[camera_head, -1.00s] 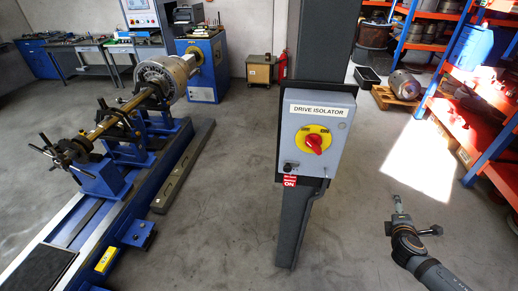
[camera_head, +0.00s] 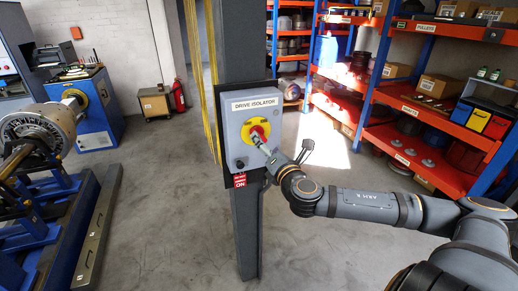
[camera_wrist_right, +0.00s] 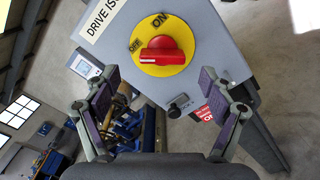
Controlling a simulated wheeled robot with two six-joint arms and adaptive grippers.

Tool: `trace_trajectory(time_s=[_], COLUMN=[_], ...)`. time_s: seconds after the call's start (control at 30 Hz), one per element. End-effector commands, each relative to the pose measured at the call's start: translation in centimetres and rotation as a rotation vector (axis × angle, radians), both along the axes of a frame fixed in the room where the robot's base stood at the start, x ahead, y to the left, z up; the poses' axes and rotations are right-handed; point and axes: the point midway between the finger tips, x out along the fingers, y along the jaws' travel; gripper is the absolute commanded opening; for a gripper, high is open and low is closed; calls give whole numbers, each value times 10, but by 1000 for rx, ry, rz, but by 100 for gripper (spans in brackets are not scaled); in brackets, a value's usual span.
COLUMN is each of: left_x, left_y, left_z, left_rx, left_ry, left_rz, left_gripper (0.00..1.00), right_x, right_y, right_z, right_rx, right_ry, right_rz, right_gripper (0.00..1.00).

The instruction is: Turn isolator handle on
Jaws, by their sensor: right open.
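The red isolator handle (camera_head: 260,131) sits on a yellow disc on the front of the grey drive isolator box (camera_head: 238,150). In the right wrist view the handle (camera_wrist_right: 163,55) lies roughly crosswise, with ON above it and OFF at its left; its bar lies closer to the OFF side. My right gripper (camera_head: 264,147) is in front of the box, close to the handle. In the wrist view its fingers (camera_wrist_right: 155,88) are spread wide and empty, short of the handle. The left gripper is in no view.
The box is fixed to a dark post (camera_head: 245,235). A red tag (camera_head: 239,180) hangs below it. The balancing machine (camera_head: 45,220) stands at the left, orange shelving (camera_head: 400,140) at the right. The floor around the post is clear.

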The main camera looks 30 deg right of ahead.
Motion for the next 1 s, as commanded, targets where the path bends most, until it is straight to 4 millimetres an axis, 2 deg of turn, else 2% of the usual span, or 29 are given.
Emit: trace_trajectory(time_s=[0.03,0.2,0.33,0.4,0.6,1.0], left_x=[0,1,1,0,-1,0], left_y=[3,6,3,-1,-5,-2], left_z=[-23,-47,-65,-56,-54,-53], left_rx=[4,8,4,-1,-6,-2], left_ry=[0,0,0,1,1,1], left_rz=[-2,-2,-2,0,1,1], left_gripper=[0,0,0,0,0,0], right_x=[5,21,35,41,55,60], right_y=[-1,-10,-9,-12,-15,-15], right_z=[-10,-7,-5,3,2,1], right_rx=[-2,12,14,13,8,1], right_ry=[-7,-6,-10,-5,-2,0], right_rz=[0,-18,-1,-3,-1,1], right_gripper=[83,83,83,83,83,82])
